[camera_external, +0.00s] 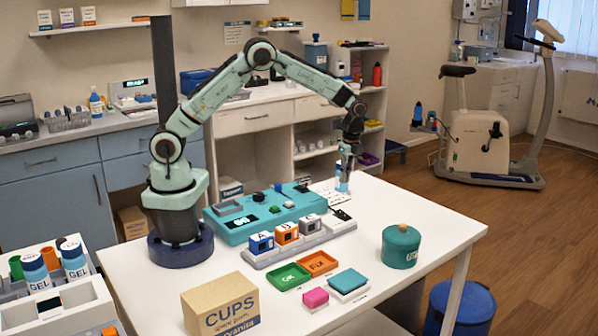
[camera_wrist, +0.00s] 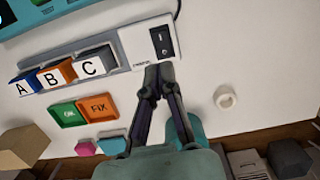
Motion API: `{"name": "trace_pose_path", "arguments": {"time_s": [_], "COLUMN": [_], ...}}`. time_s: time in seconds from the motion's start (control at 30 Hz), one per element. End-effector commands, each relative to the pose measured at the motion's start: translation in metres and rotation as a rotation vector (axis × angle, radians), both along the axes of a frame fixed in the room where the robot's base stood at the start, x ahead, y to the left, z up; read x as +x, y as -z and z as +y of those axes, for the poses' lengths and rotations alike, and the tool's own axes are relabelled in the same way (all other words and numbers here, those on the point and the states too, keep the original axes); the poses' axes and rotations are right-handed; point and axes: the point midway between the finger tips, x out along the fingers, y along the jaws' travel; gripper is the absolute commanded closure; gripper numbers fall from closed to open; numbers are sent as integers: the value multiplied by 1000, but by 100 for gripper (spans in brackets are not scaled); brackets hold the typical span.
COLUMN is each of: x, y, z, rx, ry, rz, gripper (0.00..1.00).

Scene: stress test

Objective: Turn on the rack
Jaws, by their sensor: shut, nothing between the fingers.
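The rack (camera_external: 262,261) is a long pale grey strip on the white table, holding three blocks lettered A, B and C. Its right end carries a black rocker switch (camera_external: 341,214). In the wrist view the switch (camera_wrist: 162,41) sits on the rack's pale end panel (camera_wrist: 132,44), with white marks on it; I cannot tell which way it is set. My gripper (camera_wrist: 158,70) is shut and empty, with its fingertips just below the switch in that view. In the external view my gripper (camera_external: 345,178) points down above the rack's right end. Contact is not clear.
A teal console (camera_external: 236,232) stands behind the rack. Green (camera_external: 288,277) and orange (camera_external: 318,263) trays, a pink block (camera_external: 315,298), a teal-topped block (camera_external: 348,283), a lidded teal pot (camera_external: 401,248) and a CUPS box (camera_external: 222,306) are in front. The table right of the rack is mostly clear.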

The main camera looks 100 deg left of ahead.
Motion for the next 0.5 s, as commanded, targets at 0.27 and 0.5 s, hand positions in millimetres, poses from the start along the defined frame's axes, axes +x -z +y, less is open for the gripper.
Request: {"name": "trace_pose_path", "arguments": {"time_s": [0.27, 0.5], "x": [-7, -9], "y": [59, 86], "z": [6, 9], "rx": [-1, 0], "ry": [0, 0], "rz": [4, 0], "gripper": [100, 100]}}
